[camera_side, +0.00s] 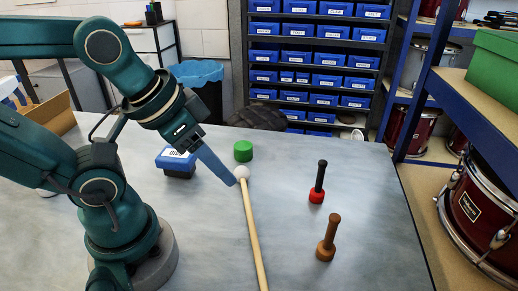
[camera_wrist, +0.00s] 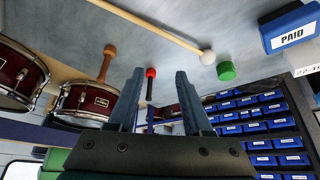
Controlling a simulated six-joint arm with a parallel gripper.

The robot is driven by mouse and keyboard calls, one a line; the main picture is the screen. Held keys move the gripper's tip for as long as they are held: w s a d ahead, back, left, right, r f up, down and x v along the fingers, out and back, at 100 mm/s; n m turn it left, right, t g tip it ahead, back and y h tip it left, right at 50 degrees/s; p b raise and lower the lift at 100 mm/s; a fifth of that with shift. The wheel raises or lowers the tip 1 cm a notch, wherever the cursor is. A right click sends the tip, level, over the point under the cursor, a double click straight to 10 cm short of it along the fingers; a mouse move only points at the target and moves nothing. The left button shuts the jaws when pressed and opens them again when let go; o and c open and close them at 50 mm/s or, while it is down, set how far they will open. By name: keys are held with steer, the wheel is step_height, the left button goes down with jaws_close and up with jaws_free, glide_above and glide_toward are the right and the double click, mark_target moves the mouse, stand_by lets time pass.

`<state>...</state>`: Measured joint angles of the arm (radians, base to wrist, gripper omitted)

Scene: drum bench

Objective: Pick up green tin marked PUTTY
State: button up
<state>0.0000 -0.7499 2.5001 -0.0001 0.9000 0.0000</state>
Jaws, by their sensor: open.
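A small green tin (camera_side: 243,151) stands on the grey bench, behind the white head of a mallet in the side view. It also shows in the wrist view (camera_wrist: 226,71), to the right of my fingers. No PUTTY lettering is readable on it. My gripper (camera_wrist: 160,73) is open and its fingers are apart with nothing held between them. In the side view my gripper (camera_side: 230,180) overlaps the bench just left of the mallet head, and one finger largely hides the other. I cannot tell its height above the bench from this view.
A white-headed mallet (camera_side: 252,225) lies close to the tin. A blue box (camera_side: 178,165), reading PAID in the wrist view (camera_wrist: 291,34), sits left of it. A black-handled piece with red base (camera_side: 317,194) and a brown wooden piece (camera_side: 327,250) stand to the right.

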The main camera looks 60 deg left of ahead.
steer(key=o, duration=0.8)
steer(key=shift+c, duration=0.2)
